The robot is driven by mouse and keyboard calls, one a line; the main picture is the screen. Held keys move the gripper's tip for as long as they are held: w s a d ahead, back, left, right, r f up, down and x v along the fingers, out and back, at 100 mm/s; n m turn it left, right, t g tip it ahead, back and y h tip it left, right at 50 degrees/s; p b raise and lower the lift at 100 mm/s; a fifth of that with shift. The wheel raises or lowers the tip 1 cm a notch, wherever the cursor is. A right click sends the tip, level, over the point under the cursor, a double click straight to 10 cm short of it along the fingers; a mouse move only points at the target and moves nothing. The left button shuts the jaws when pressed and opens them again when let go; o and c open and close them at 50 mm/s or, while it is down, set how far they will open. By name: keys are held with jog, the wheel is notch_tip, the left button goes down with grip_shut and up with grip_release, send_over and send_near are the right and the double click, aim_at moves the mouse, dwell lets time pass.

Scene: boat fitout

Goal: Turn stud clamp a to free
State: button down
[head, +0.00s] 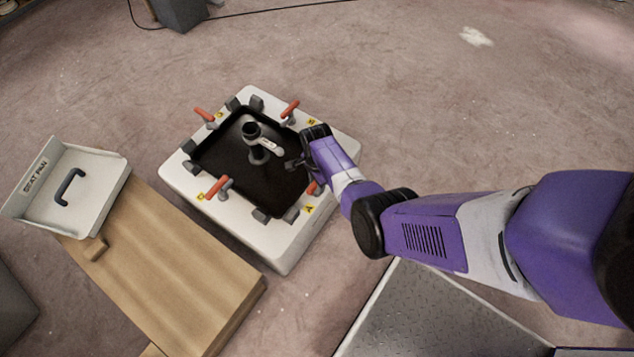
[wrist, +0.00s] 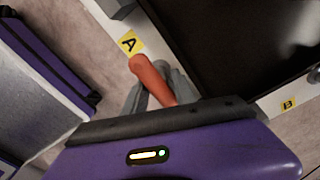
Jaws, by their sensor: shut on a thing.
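Stud clamp a, with a red-orange handle (wrist: 152,80), stands beside the yellow "A" label (wrist: 130,42) in the wrist view. My gripper (wrist: 160,92) is shut on this handle, with grey fingers on both sides of it. In the head view my gripper (head: 306,162) is over the near right side of the white box, and only a bit of the red handle (head: 314,188) shows beside it. The "A" label (head: 309,209) lies just below. The lower part of the clamp is hidden by my gripper.
The white box (head: 280,250) has a black recessed panel (head: 222,160) with an upright post (head: 257,146). Other red-handled clamps (head: 216,187) stand around its rim. A wooden bench (head: 180,265) with a seat pan (head: 100,190) is at left. Open floor lies beyond.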

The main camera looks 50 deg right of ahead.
jog(key=c, duration=1.1)
grip_release()
jog(key=shift+c, duration=0.2)
jog(key=shift+r, duration=0.1)
notch_tip(320, 180, up, 8)
jog(key=p, duration=0.3)
jog(key=shift+f, duration=0.2)
